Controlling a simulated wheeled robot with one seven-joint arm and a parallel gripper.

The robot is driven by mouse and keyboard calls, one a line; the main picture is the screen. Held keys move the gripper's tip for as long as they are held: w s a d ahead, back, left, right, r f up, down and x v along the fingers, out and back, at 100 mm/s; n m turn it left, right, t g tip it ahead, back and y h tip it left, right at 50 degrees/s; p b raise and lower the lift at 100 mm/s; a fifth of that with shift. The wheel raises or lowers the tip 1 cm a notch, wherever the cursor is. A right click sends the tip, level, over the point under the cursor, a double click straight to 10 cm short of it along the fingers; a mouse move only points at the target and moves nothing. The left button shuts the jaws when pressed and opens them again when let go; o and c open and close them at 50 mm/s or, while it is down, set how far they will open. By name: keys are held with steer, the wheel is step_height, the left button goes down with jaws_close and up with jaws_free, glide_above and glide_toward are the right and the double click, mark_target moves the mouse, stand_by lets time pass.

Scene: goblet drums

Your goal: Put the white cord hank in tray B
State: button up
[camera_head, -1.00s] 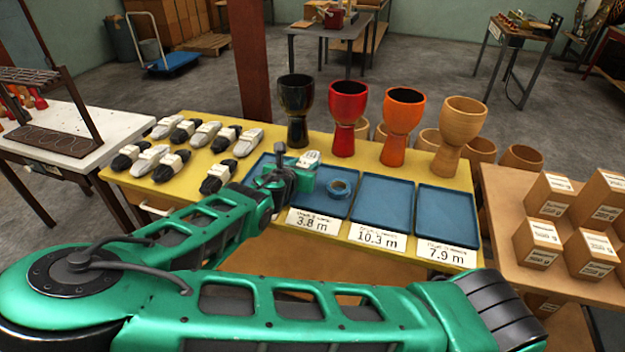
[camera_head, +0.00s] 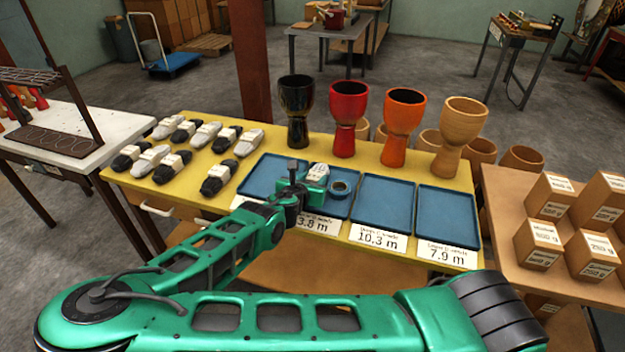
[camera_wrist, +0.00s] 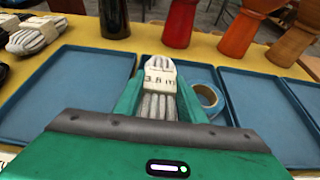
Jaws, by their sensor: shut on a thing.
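My gripper (camera_head: 316,180) is shut on a white cord hank (camera_head: 317,170), held above the second blue tray from the left (camera_head: 338,212). A card at this tray's front reads 3.8 m; its letter is too small to read surely. In the wrist view the hank (camera_wrist: 160,88) points away from me between the green fingers, its pale band also reading 3.8 m. A ring-shaped roll (camera_head: 341,188) lies in that tray; it also shows right of the hank in the wrist view (camera_wrist: 207,100). My gripper hides part of the tray.
The leftmost tray (camera_head: 262,178) and the two right trays (camera_head: 384,208) (camera_head: 447,215) look empty. Several black and white hanks (camera_head: 215,178) lie on the yellow table's left. Goblet drums, black (camera_head: 296,105), red (camera_head: 348,112), orange (camera_head: 402,120) and wooden (camera_head: 460,125), stand behind the trays.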

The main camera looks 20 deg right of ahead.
steer(key=o, duration=1.1)
steer(key=shift+c, duration=0.2)
steer(key=v, duration=1.2)
steer(key=shift+f, duration=0.1)
